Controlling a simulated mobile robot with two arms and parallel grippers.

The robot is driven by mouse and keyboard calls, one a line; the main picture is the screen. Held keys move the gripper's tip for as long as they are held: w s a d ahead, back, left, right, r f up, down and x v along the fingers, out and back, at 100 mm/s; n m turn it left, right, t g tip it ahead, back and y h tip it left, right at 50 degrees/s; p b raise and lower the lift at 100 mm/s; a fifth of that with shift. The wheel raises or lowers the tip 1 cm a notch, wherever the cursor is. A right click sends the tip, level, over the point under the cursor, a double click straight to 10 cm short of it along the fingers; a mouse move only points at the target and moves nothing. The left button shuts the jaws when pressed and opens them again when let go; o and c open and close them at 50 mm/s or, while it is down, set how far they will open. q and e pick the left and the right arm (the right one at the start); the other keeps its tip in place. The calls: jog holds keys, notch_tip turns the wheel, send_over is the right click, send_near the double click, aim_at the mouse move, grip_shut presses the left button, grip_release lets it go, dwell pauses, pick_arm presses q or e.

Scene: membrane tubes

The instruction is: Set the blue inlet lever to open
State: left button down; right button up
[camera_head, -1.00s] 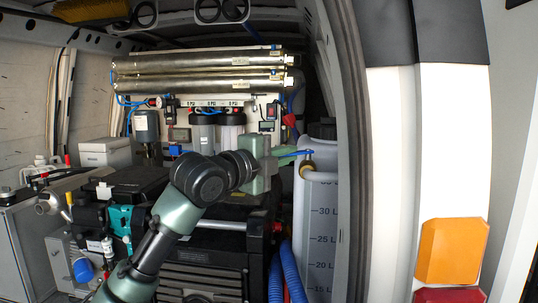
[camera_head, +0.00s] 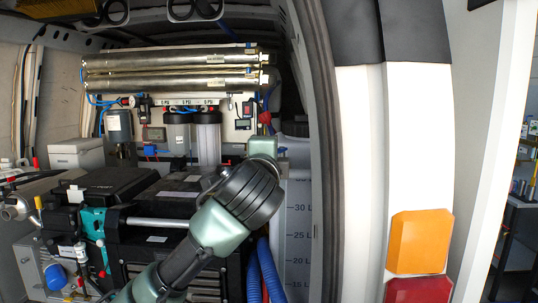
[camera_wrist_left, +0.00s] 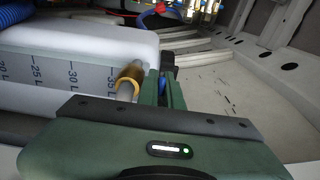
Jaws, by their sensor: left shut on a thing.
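The blue inlet lever shows as a small blue piece (camera_wrist_left: 162,84) between the green fingers of my left gripper (camera_wrist_left: 168,82) in the left wrist view. The fingers are shut on it. A brass fitting (camera_wrist_left: 130,78) on a grey pipe sits right beside the fingers, at the white tank (camera_wrist_left: 60,70). In the head view my left gripper (camera_head: 266,150) is at the top of the tank (camera_head: 299,220), and my arm and gripper hide the lever and fitting. The lever's exact angle is hard to tell. My right gripper is not in view.
Steel membrane tubes (camera_head: 170,70) and filter housings (camera_head: 208,140) stand behind my arm. A black case (camera_head: 112,183) is at left. The van's door pillar (camera_head: 312,100) stands close at right.

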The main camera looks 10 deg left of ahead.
pick_arm(q)
jog(key=c, duration=1.6)
grip_release()
jog(key=shift+s+b, duration=1.6)
jog(key=shift+s, duration=2.25)
